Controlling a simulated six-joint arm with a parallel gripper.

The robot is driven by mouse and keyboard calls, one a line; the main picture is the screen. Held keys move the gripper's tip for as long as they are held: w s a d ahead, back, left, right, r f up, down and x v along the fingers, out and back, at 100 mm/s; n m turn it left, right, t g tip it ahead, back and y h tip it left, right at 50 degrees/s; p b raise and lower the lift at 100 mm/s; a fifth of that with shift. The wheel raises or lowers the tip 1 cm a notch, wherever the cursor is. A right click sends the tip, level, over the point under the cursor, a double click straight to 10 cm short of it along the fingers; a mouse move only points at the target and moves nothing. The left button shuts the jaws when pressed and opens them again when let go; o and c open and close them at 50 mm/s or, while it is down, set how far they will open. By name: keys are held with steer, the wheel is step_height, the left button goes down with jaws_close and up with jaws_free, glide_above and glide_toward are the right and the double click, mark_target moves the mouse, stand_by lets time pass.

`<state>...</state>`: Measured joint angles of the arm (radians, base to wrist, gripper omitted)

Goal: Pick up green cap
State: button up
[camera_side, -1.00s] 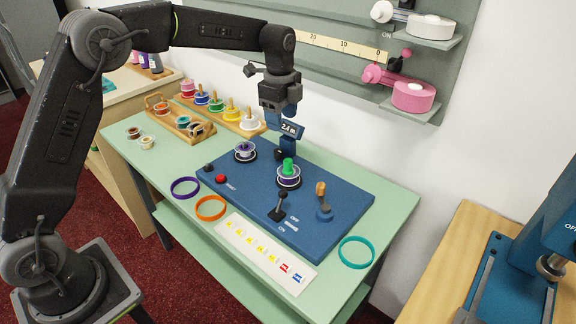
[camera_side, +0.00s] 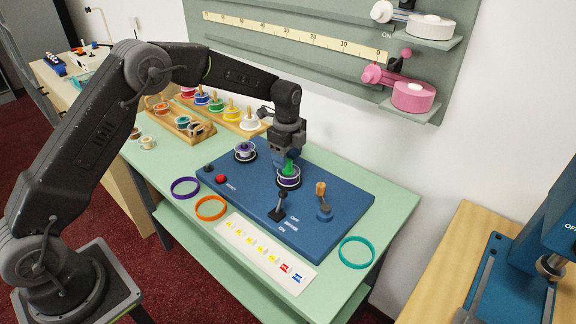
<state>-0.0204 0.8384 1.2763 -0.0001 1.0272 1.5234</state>
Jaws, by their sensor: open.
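The green cap (camera_side: 289,168) stands upright on top of a purple and white spool (camera_side: 288,180) on the blue machine base (camera_side: 338,215). My gripper (camera_side: 286,160) points down right at the cap and hides its upper part. Its jaws are open. I cannot tell whether the fingers touch the cap.
A second spool (camera_side: 245,151) stands to the left on the base. A black lever (camera_side: 279,206) and an orange-knobbed lever (camera_side: 322,203) stand in front. Purple (camera_side: 185,187), orange (camera_side: 211,208) and teal (camera_side: 356,252) rings lie on the green table (camera_side: 404,197). A rack of coloured spools (camera_side: 231,112) is behind.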

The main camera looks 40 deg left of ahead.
mark_target(288, 160)
step_height(288, 160, down, 3)
steer(key=shift+w+f, duration=0.15)
steer(key=c, duration=1)
